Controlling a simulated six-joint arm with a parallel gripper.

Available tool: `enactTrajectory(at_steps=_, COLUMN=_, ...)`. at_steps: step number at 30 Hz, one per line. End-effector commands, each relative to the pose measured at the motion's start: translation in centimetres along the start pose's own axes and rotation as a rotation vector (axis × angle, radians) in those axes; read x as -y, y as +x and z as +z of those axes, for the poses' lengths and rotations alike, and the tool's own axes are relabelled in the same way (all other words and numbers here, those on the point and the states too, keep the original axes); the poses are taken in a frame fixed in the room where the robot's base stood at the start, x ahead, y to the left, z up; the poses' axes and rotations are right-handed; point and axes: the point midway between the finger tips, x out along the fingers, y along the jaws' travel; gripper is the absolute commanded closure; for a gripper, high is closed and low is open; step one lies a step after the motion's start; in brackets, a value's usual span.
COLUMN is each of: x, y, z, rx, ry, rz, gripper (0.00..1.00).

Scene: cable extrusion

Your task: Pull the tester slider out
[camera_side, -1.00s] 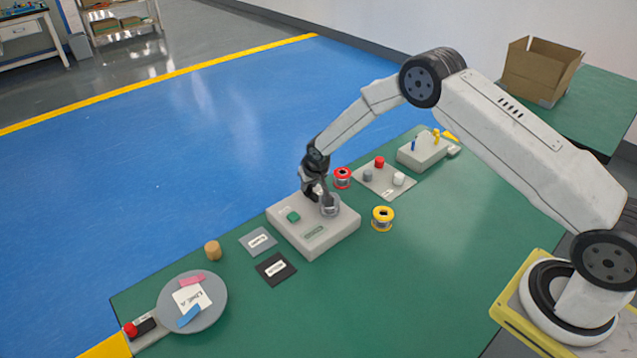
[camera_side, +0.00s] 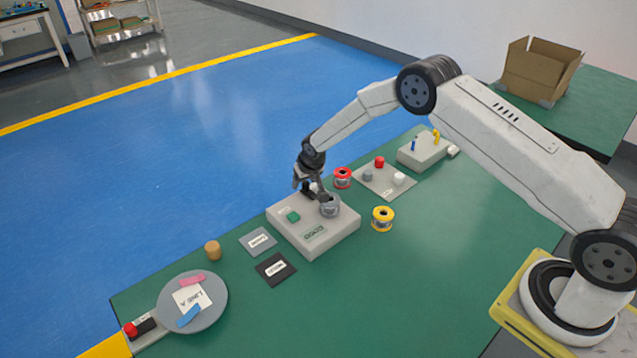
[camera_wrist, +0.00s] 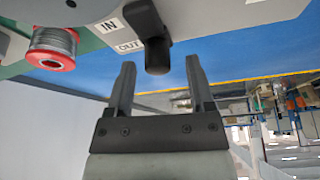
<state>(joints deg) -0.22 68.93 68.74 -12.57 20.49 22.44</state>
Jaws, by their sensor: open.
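The tester is a light grey box (camera_side: 300,240) on the green table in the side view, with a green button (camera_side: 293,216), a small green label and a grey round part (camera_side: 330,206) on top. In the wrist view, the black slider handle (camera_wrist: 150,30) stands beside white IN and OUT labels (camera_wrist: 128,46). My gripper (camera_wrist: 160,66) is open, with one finger on each side of the handle's end; I cannot tell whether they touch it. In the side view, my gripper (camera_side: 312,190) is over the back of the tester and partly hides the slider area.
A red spool (camera_side: 342,178) is close behind the tester, and a yellow spool (camera_side: 382,217) is to its right. Two labelled mats (camera_side: 275,268) and a round plate (camera_side: 215,315) are at left. The front right is clear.

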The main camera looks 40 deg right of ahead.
Motion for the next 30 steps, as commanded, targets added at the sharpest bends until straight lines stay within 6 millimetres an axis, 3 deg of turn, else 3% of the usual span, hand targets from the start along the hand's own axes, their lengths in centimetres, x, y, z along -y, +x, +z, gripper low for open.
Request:
enactTrajectory(at_steps=11, x=0.0, y=-1.4, z=0.0, rx=0.001, ry=0.0, rz=0.0, gripper=0.31)
enactTrajectory(at_steps=30, x=0.0, y=-7.3, z=-0.1, rx=-0.002, ry=0.0, rz=-0.001, gripper=0.31)
